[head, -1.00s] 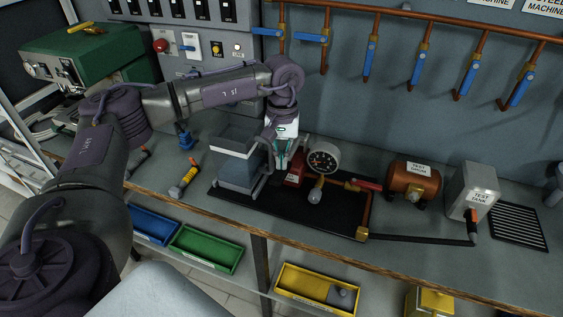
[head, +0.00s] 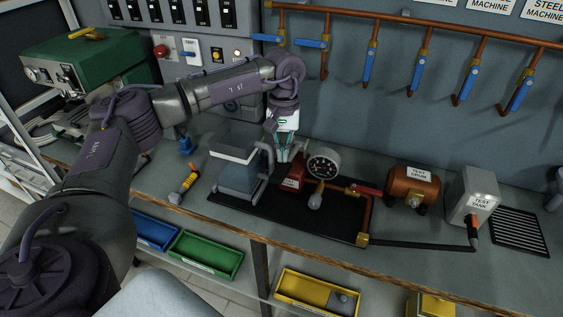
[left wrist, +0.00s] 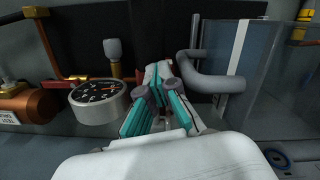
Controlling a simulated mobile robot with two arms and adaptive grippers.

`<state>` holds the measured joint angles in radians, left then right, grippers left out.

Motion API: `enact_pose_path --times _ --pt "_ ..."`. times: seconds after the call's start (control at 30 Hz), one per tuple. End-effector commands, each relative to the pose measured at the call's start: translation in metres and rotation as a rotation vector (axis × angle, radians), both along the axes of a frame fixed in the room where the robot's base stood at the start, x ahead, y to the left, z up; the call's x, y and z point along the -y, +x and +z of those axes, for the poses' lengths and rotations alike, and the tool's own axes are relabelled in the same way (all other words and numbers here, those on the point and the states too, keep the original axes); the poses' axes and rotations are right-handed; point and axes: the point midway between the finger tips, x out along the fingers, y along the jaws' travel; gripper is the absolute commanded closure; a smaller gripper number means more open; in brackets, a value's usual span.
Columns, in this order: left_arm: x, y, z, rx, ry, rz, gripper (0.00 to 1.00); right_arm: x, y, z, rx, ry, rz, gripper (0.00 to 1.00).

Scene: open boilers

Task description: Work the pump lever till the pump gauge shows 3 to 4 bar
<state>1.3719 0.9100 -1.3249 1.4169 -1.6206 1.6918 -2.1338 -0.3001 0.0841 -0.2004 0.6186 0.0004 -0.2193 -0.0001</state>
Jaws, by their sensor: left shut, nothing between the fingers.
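The pump stands on a black base plate (head: 335,221) on the bench, with a grey tank (head: 237,172) and a red block (head: 293,178). Its round pump gauge (head: 324,164) also shows in the left wrist view (left wrist: 98,99); the dial is too small to read a value. My left gripper (head: 284,157) points down above the red block, between tank and gauge. In the left wrist view its teal-padded fingers (left wrist: 158,75) are together and empty. A bent grey pipe (left wrist: 200,78) runs beside them. I cannot make out the pump lever; the gripper may hide it.
A copper test drum (head: 413,186) and a grey test tank (head: 472,195) stand to the right. A yellow tool (head: 185,184) lies left of the pump. Blue-handled valves (head: 369,68) hang on the wall behind. Green (head: 207,256) and yellow (head: 316,294) bins sit below the bench edge.

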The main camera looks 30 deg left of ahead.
Motion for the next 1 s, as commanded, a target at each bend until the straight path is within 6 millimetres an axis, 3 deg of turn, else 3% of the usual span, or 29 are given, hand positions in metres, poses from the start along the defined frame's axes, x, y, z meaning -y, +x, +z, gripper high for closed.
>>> enact_pose_path --times 0.6,1.0 --pt "-0.005 0.01 0.107 0.002 -0.001 0.0 1.0 -0.003 0.001 0.0 0.001 0.004 -0.002 0.6" --pt "-0.005 0.011 0.117 0.0 -0.001 0.0 1.0 -0.003 0.001 0.0 0.001 0.004 -0.002 0.6"
